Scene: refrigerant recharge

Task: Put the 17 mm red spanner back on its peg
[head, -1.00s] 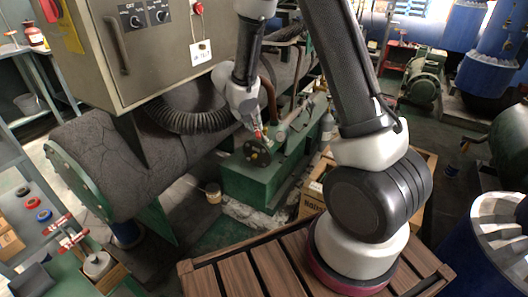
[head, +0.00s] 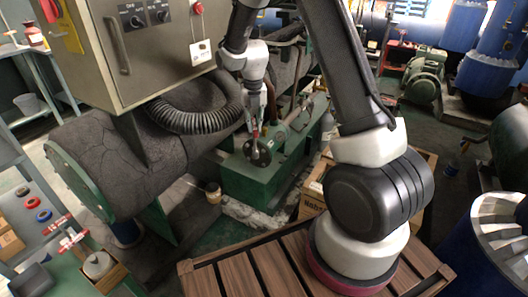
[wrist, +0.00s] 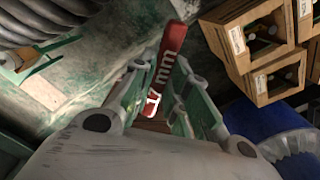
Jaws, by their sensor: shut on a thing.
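My gripper (wrist: 152,98) is shut on the red spanner (wrist: 170,52), whose white lettering ends in "mm" in the wrist view. The spanner's handle stands up between the two fingers; the size number is partly covered. In the head view my gripper (head: 257,126) points down, with a small bit of red at its tips, in front of the green machine base and its dark round flange (head: 258,153). The far end of the spanner is hard to make out there. I cannot make out the spanner's peg in either view.
A grey control cabinet (head: 160,50) and a black corrugated hose (head: 195,115) are close left of my gripper. A green bench at lower left holds red pieces (head: 70,240) and a pot (head: 97,264). Open wooden crates (wrist: 265,75) and a blue drum (wrist: 268,135) are at right in the wrist view.

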